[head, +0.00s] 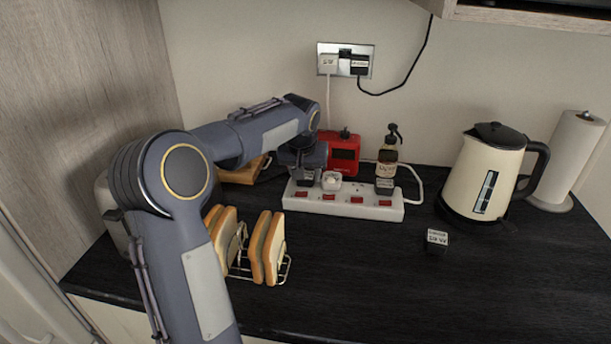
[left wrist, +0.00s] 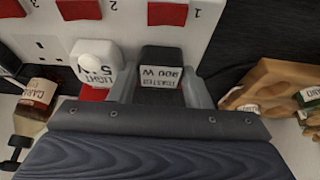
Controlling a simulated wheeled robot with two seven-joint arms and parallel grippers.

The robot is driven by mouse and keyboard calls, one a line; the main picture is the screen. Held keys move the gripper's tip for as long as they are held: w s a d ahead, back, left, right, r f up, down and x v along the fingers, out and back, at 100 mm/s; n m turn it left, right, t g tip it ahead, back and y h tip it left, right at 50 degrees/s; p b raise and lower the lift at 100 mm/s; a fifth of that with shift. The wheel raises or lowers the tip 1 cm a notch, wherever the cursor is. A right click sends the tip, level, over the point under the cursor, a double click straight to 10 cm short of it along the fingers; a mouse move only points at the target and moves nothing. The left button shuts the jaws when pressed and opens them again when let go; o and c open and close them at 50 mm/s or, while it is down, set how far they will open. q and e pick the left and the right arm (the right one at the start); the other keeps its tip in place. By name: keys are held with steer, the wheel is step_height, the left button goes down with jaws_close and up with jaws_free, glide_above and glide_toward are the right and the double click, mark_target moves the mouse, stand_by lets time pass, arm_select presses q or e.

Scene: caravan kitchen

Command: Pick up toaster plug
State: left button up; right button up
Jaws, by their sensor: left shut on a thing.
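The toaster plug (left wrist: 161,68) is a small black block with a white "TOASTER 900 W" label. In the left wrist view it sits between the two fingers of my left gripper (left wrist: 160,90), which is shut on it. In the head view the plug (head: 306,179) is at the left end of the white power strip (head: 343,205), by switch 1, with my left gripper (head: 305,172) over it. I cannot tell whether it is fully seated in its socket. My right gripper is not in view.
A white light plug (left wrist: 97,62) is close beside the toaster plug. Another black plug (head: 384,186) is at the strip's right part. A toast rack (head: 285,270) stands near my left arm.

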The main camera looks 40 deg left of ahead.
mark_target(307, 172)
arm_select(q)
step_height(307, 172, up, 3)
steer(key=shift+r, duration=0.1)
steer(key=d+r+p, duration=0.1)
steer(key=d+r, duration=0.9)
steer(key=d, duration=0.4)
steer(key=s+d+f+p, duration=0.1)
steer(key=s+d+p, duration=0.1)
steer(key=s+d, duration=0.6)
steer(key=s+d+f+p, duration=0.1)
steer(key=s+d+p, duration=0.25)
steer(key=s, duration=0.75)
steer(key=w+a+f, duration=0.2)
steer(key=w+f, duration=0.1)
steer(key=w+a+f, duration=0.2)
steer(key=w+f, duration=0.1)
steer(key=w, duration=0.1)
steer(key=w+a+f, duration=0.2)
steer(key=w+f, duration=0.1)
steer(key=w, duration=0.1)
steer(key=shift+f+p, duration=0.1)
steer(key=shift+p, duration=0.2)
steer(key=shift+w+a+f, duration=0.15)
steer(key=shift+f, duration=0.05)
steer(key=shift+s+d+x, duration=0.1)
steer(key=shift+s+x, duration=0.1)
steer(key=shift+x, duration=0.75)
steer(key=shift+s+d+x, duration=0.15)
steer(key=shift+x, duration=0.75)
steer(key=shift+f, duration=0.2)
